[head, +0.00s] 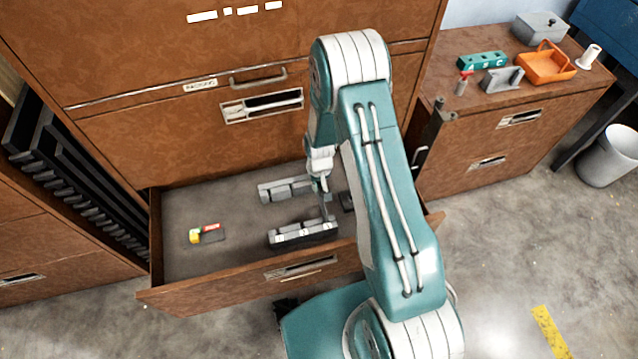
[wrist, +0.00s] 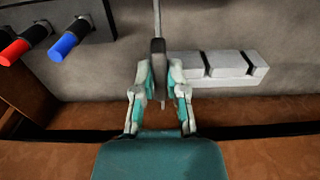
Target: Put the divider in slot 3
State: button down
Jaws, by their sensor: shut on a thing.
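In the head view, a grey rack (head: 303,235) with slots and white number labels lies in the open drawer; slot 3 is at its right end. My gripper (head: 322,187) points down near that end, partly hidden by my arm. In the wrist view my gripper (wrist: 158,88) is shut on the divider (wrist: 157,55), a thin grey plate seen nearly edge-on with a dark grip part. The divider (head: 326,207) reaches down toward the rack's right end in the head view. I cannot tell whether it touches the rack or sits inside a slot.
A second pale slotted block (head: 286,189) lies farther back in the drawer (head: 178,262). A small yellow, red and dark item (head: 206,234) lies at left. Red (wrist: 15,50) and blue (wrist: 70,40) cylinders stick out from a dark block in the wrist view.

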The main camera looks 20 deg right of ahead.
jog(key=shift+f, duration=1.85)
dwell(0.4)
jog(key=c, duration=0.6)
grip_release()
jog(key=o, duration=0.3)
jog(key=shift+r, duration=3.45)
